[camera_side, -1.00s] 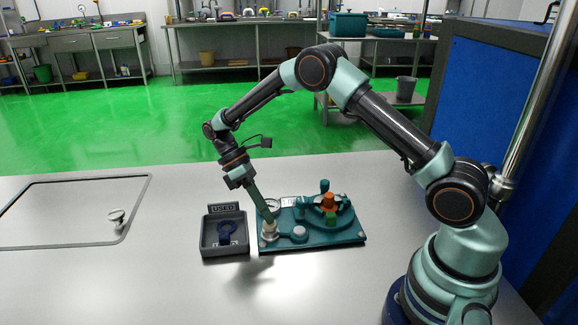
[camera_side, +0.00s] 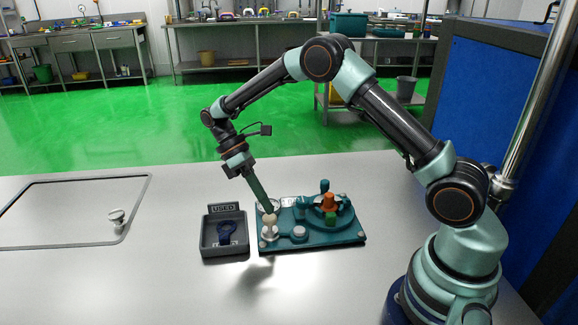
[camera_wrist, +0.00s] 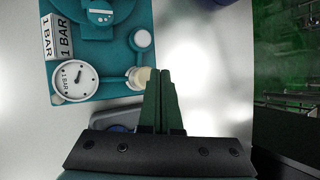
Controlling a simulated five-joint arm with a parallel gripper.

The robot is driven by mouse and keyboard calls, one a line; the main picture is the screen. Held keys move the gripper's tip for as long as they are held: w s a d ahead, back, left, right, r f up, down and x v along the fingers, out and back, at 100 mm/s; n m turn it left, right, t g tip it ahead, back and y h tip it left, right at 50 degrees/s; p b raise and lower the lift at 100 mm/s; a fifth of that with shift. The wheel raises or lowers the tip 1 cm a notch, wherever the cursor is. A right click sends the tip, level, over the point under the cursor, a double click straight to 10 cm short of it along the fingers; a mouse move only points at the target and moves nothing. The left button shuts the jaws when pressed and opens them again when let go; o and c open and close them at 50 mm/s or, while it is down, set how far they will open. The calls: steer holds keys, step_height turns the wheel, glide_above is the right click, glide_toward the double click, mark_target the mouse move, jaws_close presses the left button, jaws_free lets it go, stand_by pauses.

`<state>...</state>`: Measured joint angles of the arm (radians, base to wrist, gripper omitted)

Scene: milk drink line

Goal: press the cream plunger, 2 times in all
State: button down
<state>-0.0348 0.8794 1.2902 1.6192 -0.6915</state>
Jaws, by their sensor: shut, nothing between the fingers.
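The cream plunger (camera_side: 269,221) stands upright at the front-left corner of the teal board (camera_side: 342,238), its round cream knob raised above a pale base. In the wrist view the knob (camera_wrist: 143,76) shows just left of my fingertips and is partly hidden by them. My gripper (camera_side: 269,211) is shut and empty, pointing down at a tilt, with its tips at the top of the knob. I cannot tell whether they touch it. In the wrist view the closed fingers (camera_wrist: 166,72) show side by side.
A dark tray (camera_side: 207,246) marked USED, holding a dark blue ring-shaped part (camera_side: 227,229), stands left of the board. The board also bears a round gauge (camera_wrist: 77,78), a pale button (camera_side: 299,231), and orange (camera_side: 329,200) and green (camera_side: 331,218) parts.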

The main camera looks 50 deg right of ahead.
mark_target(266, 216)
steer(key=shift+r, duration=2.5)
stand_by(0.8)
step_height(266, 216, up, 4)
steer(key=shift+d+f, duration=0.1)
stand_by(0.3)
steer(key=shift+f, duration=4.45)
steer(key=shift+f, duration=0.15)
steer(key=shift+f, duration=0.25)
